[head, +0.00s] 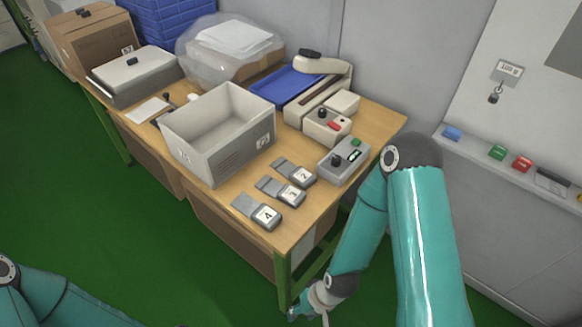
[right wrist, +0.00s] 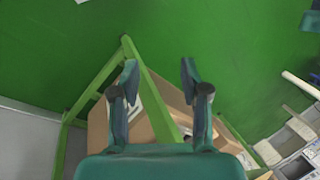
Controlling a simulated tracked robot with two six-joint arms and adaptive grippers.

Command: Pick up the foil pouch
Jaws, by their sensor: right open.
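I cannot make out a clear foil pouch. Three flat grey pieces with numbered white tags lie in a row near the table's front right corner: piece 2 (head: 290,170), piece 3 (head: 277,189) and piece 4 (head: 254,209). Whether any of them is foil, I cannot tell. My right gripper (head: 312,307) is low beside the table's front right leg, below the tabletop and away from the pieces. In the right wrist view the same gripper (right wrist: 160,76) has its fingers apart with nothing held between them. My left arm shows at the lower left, its gripper out of view.
The wooden table (head: 225,197) carries an open grey bin (head: 200,145), two control boxes (head: 344,158), a blue tray (head: 290,84) and a clear bag (head: 207,66). The green table leg (head: 284,282) stands close to my right gripper. A wall ledge (head: 478,153) is at right.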

